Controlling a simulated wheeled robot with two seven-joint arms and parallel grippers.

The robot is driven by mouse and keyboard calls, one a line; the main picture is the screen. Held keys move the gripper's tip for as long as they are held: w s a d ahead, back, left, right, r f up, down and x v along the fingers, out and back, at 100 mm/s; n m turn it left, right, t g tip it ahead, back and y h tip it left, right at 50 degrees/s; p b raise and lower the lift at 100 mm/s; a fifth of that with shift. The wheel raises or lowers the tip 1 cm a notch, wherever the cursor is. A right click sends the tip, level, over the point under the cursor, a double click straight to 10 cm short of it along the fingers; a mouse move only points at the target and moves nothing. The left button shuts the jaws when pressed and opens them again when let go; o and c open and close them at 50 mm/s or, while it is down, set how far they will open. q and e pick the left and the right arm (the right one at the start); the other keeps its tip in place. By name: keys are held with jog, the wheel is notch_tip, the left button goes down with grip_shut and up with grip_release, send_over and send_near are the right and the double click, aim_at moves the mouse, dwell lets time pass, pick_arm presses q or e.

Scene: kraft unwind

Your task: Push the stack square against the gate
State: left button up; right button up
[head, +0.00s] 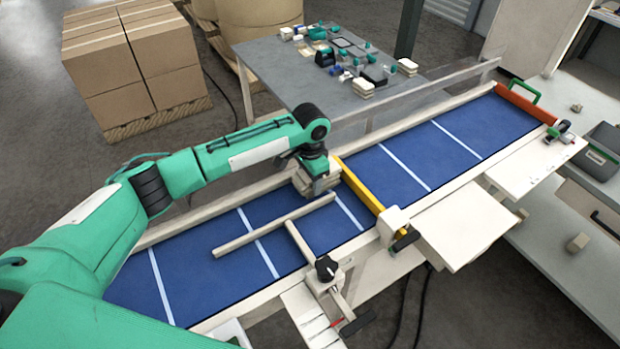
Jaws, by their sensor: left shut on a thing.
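The yellow gate (359,187) is a bar lying across the blue conveyor belt. A small cream stack (302,184) is on the belt near the far rail, just left of the gate. My left gripper (319,183) reaches down over it and is shut on it. The gripper hides part of the stack, so I cannot tell whether the stack touches the gate or sits square to it. My right gripper is not in view.
A cream guide bar (274,225) and an arm with a black knob (326,268) lie over the near belt. A red end bar (526,103) closes the far end. Belt beyond the gate is clear. A grey table (290,78) with small parts and cartons (130,55) stand behind.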

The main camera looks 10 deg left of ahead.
pick_arm(q)
jog(key=shift+w+d, duration=0.3)
jog(key=shift+w+d, duration=0.4)
dwell(0.6)
dwell(1.0)
jog(key=shift+p, duration=0.35)
dwell(0.9)
jog(key=shift+r, duration=0.1)
dwell(0.9)
jog(key=shift+p, duration=0.5)
jog(key=shift+s+f, duration=0.1)
jog(key=shift+f, duration=0.1)
